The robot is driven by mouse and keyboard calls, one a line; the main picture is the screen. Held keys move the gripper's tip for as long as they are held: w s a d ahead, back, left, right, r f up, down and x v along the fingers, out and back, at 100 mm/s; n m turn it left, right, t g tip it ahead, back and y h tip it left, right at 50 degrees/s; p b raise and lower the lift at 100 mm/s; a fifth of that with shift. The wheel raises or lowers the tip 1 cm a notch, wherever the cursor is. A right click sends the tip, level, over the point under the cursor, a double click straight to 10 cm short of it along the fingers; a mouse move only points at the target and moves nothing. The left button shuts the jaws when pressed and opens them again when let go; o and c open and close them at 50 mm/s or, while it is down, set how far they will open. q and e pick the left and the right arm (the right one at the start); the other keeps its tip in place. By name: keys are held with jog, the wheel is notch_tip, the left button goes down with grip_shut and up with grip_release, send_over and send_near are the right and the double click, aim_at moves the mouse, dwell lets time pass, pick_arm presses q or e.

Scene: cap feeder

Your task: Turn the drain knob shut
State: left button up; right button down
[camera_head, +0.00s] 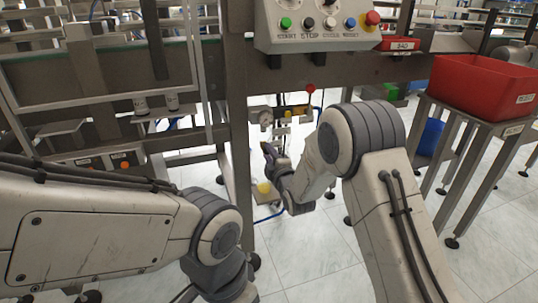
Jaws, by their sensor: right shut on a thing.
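My right gripper (269,152) is small in the picture, below the gauge and valve assembly (283,116) beside the machine's upright post. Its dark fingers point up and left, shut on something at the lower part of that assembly. What it holds is hidden by the fingers; it appears to be the drain knob, whose shape and turn angle I cannot make out. My left arm crosses the lower left, and its gripper is outside the picture.
A round gauge (260,115), a red knob (310,88) and a yellow cup-like part (264,188) surround the right gripper. A button panel (318,25) hangs above. A red bin (484,88) stands on a metal stand at right. Tiled floor is open below.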

jog(key=shift+f, duration=0.1)
jog(key=c, duration=0.6)
grip_release()
jog(key=p+v, duration=0.2)
jog(key=v, duration=0.8)
jog(key=shift+s+d, duration=0.1)
jog(key=shift+s, duration=0.15)
